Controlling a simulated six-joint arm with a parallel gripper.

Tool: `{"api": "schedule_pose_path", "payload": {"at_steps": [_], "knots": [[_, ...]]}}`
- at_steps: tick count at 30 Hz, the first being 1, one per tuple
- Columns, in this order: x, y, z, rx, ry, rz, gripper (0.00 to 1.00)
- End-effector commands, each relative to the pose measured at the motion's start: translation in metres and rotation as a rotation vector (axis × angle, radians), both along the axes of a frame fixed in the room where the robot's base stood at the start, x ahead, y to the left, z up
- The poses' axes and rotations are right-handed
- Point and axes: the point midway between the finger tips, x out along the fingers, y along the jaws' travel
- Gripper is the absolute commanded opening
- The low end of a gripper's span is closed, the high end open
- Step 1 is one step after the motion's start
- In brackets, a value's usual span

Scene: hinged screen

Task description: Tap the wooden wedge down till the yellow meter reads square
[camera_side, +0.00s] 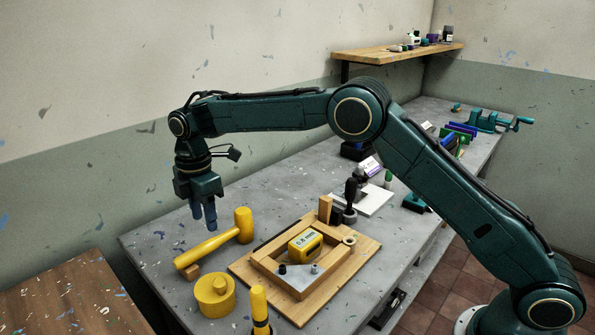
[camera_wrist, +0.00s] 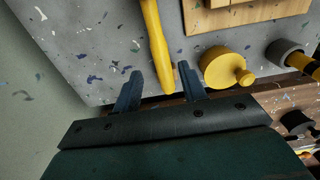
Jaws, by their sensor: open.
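My gripper (camera_side: 208,222) hangs fingers down, open and empty, above the handle of a yellow mallet (camera_side: 243,226). In the wrist view the mallet's handle (camera_wrist: 154,38) shows between the two open fingers (camera_wrist: 159,68). I cannot tell whether they touch it. The mallet's handle end rests on a small wooden block (camera_side: 190,272). The yellow meter (camera_side: 305,242) sits inside a wooden frame (camera_side: 262,268); its display looks like 0.8 mm, too small to be sure. An upright wooden piece, possibly the wedge (camera_side: 325,209), stands at the frame's back corner.
The frame lies on a wooden board (camera_side: 300,313) with a black clamp (camera_side: 350,192) at its back. A yellow knobbed round thing (camera_side: 208,300) and a yellow-handled tool (camera_side: 259,302) stand near the front edge. A vise (camera_side: 490,121) and clutter occupy the far bench.

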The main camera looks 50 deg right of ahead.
Motion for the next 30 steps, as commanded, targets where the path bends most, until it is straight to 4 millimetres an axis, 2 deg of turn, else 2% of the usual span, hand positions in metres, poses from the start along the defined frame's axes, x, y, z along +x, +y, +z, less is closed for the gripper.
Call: {"api": "schedule_pose_path", "payload": {"at_steps": [11, 28, 30], "knots": [[0.000, 0.000, -0.017, -0.001, 0.002, -0.002, 0.42], [-0.001, 0.000, -0.075, 0.000, 0.002, -0.002, 0.42], [0.000, 0.000, -0.072, 0.000, 0.000, -0.002, 0.28]]}}
